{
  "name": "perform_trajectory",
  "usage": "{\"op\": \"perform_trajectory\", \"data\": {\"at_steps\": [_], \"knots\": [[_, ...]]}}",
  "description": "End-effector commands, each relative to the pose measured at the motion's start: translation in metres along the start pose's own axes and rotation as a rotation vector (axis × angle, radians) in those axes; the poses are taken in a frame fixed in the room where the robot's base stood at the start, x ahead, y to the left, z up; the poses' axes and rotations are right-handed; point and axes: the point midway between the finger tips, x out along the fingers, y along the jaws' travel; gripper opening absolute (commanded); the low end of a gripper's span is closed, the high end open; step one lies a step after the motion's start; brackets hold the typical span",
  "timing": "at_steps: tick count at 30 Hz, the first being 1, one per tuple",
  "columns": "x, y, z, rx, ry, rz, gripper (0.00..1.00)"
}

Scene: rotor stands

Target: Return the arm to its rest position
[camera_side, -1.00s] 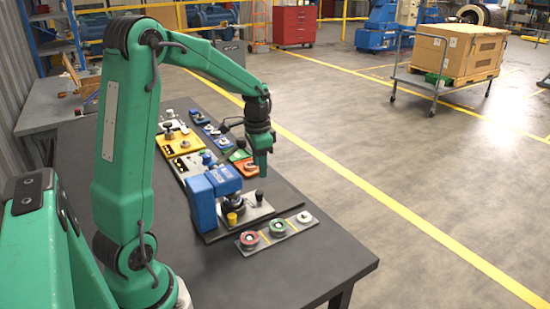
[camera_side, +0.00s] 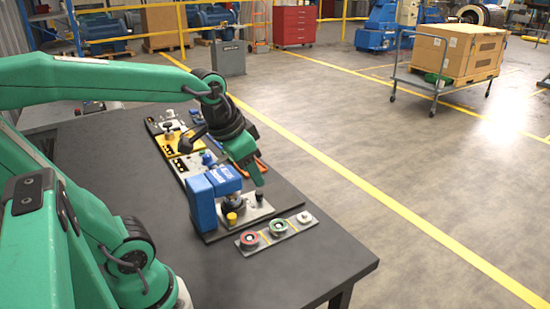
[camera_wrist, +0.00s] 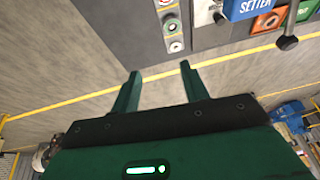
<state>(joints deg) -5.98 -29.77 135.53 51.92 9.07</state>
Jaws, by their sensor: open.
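My gripper (camera_side: 256,177) is open and empty, above the bench on the far side of the blue setter (camera_side: 212,190). It is tilted, pointing down to the right in the side view. In the wrist view my gripper (camera_wrist: 160,70) shows two green fingers spread apart, with nothing between them. The setter (camera_wrist: 248,8) shows at the top edge there, with its label. A grey strip (camera_side: 293,228) with a red ring, a green ring and a pale round part lies at the front of the bench.
The dark bench (camera_side: 310,266) has clear room at its front. Several coloured stands, including a yellow one (camera_side: 172,145), line its far part. A cart with a cardboard crate (camera_side: 456,55) stands apart on the floor, beyond a yellow line.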

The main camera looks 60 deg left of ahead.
Motion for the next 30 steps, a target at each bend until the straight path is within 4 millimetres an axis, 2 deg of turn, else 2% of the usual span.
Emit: {"op": "perform_trajectory", "data": {"at_steps": [6, 12, 30], "knots": [[-0.013, 0.021, 0.024, -0.037, 0.071, 0.021, 0.45], [-0.017, 0.029, 0.036, -0.06, 0.102, 0.034, 0.45], [-0.017, 0.03, 0.037, -0.064, 0.105, 0.036, 0.45]]}}
